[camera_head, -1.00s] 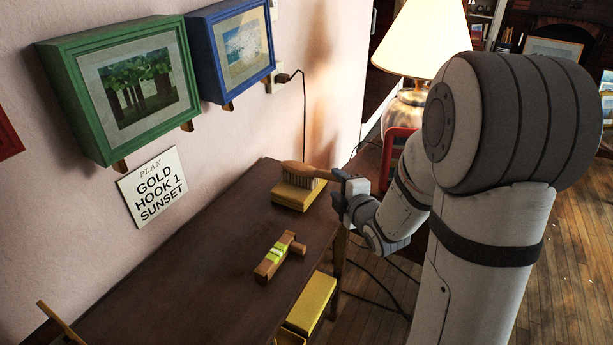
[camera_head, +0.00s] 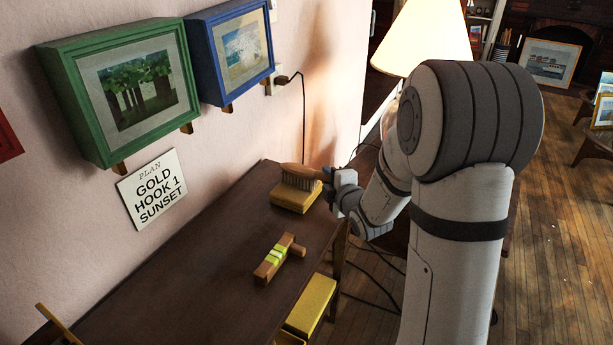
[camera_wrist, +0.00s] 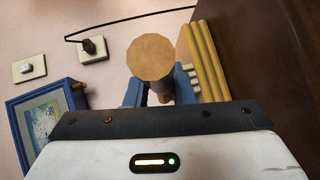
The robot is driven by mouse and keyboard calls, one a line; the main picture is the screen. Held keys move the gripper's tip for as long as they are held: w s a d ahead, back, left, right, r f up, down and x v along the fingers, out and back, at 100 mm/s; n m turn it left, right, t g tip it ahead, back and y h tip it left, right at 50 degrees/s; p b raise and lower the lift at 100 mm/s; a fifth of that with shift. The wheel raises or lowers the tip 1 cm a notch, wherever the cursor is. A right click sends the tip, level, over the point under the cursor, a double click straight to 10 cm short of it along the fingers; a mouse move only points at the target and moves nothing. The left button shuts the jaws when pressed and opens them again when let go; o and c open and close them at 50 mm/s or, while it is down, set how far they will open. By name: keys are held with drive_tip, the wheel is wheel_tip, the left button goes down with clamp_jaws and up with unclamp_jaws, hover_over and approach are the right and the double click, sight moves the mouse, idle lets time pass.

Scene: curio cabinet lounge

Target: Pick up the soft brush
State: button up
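The soft brush (camera_head: 302,172) has a brown wooden body and pale bristles. In the head view it lies at the yellow block (camera_head: 292,201) at the table's far end, bristles down, its handle pointing right. My gripper (camera_head: 334,183) is at that handle end. In the wrist view a round wooden end (camera_wrist: 151,57), apparently the brush handle's, shows with a narrower stem between the two blue fingers of my gripper (camera_wrist: 160,93). Whether the fingers press on the stem cannot be told. The handle's right part is hidden by my gripper in the head view.
A wooden tool with yellow-green bands (camera_head: 277,259) lies on the dark table (camera_head: 200,275). Green (camera_head: 120,92) and blue (camera_head: 232,50) framed boxes hang on the wall above a sign (camera_head: 153,189). A lamp (camera_head: 420,38) stands behind my arm. Yellow boxes (camera_head: 311,305) sit below the table's right edge.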

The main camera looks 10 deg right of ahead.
clamp_jaws()
wheel_tip(320, 180, up, 10)
drive_tip(key=shift+p, duration=0.95)
drive_tip(key=shift+o, duration=0.2)
unclamp_jaws()
clamp_jaws()
